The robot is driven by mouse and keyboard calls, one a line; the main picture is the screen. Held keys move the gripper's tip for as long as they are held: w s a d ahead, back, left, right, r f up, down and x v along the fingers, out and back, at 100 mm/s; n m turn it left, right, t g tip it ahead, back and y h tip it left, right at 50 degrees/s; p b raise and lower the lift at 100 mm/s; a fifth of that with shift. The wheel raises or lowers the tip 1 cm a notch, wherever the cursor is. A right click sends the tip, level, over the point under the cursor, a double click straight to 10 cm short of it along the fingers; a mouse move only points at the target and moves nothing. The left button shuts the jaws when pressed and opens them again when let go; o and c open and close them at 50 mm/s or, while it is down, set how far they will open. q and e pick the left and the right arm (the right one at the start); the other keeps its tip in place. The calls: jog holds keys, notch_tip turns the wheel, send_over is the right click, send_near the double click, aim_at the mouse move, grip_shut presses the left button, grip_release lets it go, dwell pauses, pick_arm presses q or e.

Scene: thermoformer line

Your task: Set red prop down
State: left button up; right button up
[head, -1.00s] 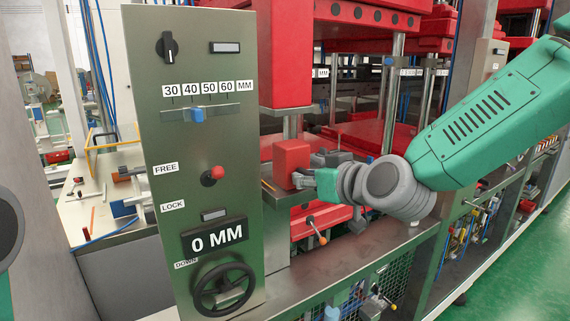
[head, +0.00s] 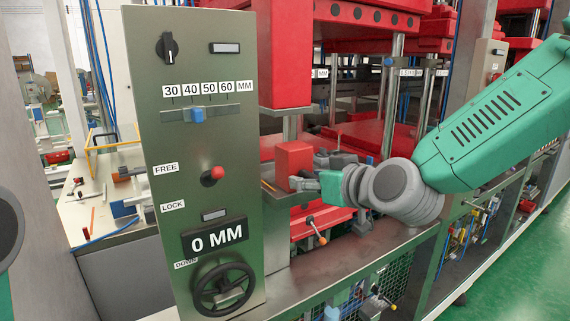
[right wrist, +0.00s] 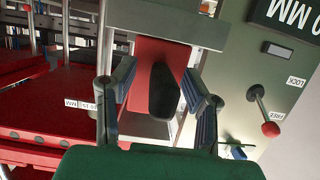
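The red prop (head: 293,160) is a red block with a dark handle. It stands upright on a grey metal ledge (head: 278,212) just right of the control panel, below a red press column. In the right wrist view the red prop (right wrist: 147,58) shows beyond the fingers, its black handle pointing between them. My right gripper (head: 318,172) is beside the prop on its right. In the right wrist view, the fingers of the right gripper (right wrist: 158,92) are spread, with gaps on both sides of the handle. My left gripper is not in view.
The green control panel (head: 196,125) stands close left, with a red-tipped lever (head: 214,174), a blue slider (head: 197,113) and a handwheel (head: 222,288). A red press column (head: 286,55) hangs above the prop. A metal rail runs along the front.

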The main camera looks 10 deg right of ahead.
jog(key=shift+f, duration=0.1)
jog(key=v, duration=1.2)
jog(key=shift+w, duration=0.1)
jog(key=s+d+f+m+g+h+b, duration=0.1)
jog(key=s+f+g+b, duration=0.15)
jog(key=f, duration=1.15)
jog(key=s+d+f+m+g+h+b, duration=0.15)
jog(key=f+g, duration=0.25)
jog(key=f, duration=1.1)
jog(key=s+d+f+g+h+b, duration=0.1)
jog(key=s+d+f+g+b, duration=0.1)
jog(key=s+f, duration=0.9)
jog(key=s+d+f+g+h+b, duration=0.1)
jog(key=s+d+f+g+b, duration=0.2)
jog(key=s+f, duration=0.8)
notch_tip(320, 180, down, 5)
jog(key=shift+s+r+m+g+b, duration=0.2)
jog(key=shift+m+g+b, duration=0.35)
jog(key=shift+g, duration=0.4)
jog(key=shift+w+h, duration=0.2)
jog(key=shift+h, duration=0.05)
